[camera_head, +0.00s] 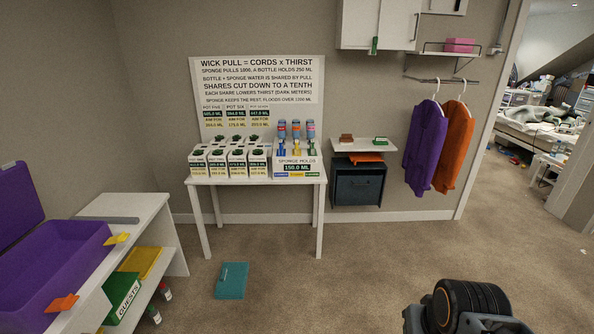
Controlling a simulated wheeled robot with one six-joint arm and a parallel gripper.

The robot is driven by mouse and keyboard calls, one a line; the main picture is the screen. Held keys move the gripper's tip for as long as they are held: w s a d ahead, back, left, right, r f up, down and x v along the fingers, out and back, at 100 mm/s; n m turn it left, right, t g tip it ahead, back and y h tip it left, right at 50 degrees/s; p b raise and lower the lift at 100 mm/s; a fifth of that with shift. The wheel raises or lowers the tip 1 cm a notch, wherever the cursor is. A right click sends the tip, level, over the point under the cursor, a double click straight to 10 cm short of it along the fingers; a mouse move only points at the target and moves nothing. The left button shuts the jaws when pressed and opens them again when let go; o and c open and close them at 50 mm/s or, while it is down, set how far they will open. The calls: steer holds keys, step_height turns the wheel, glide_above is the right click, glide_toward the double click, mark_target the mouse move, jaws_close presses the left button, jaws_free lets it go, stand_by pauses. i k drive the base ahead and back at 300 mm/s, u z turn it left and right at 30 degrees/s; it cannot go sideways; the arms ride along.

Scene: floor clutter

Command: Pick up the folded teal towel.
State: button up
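A flat teal rectangle (231,280), which looks like the folded teal towel, lies on the beige carpet in front of the white table. It has a small mark near its upper left edge, too small to make out. Nothing covers it. A dark, rounded part of my own arm shows at the bottom right, well to the right of the teal towel. The fingers of my gripper do not show.
A white table (208,229) with potted plants and bottles stands behind the towel. A white shelf unit (176,257) with a purple case (63,262) stands at left. Purple (421,150) and orange (454,148) garments hang at right. The carpet is clear between towel and arm.

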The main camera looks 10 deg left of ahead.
mark_target(231, 283)
steer(key=u, duration=0.35)
steer(key=i, duration=1.8)
steer(key=u, duration=1.7)
steer(key=i, duration=1.15)
steer(key=u, duration=1.2)
steer(key=i, duration=0.35)
steer(key=u, duration=0.15)
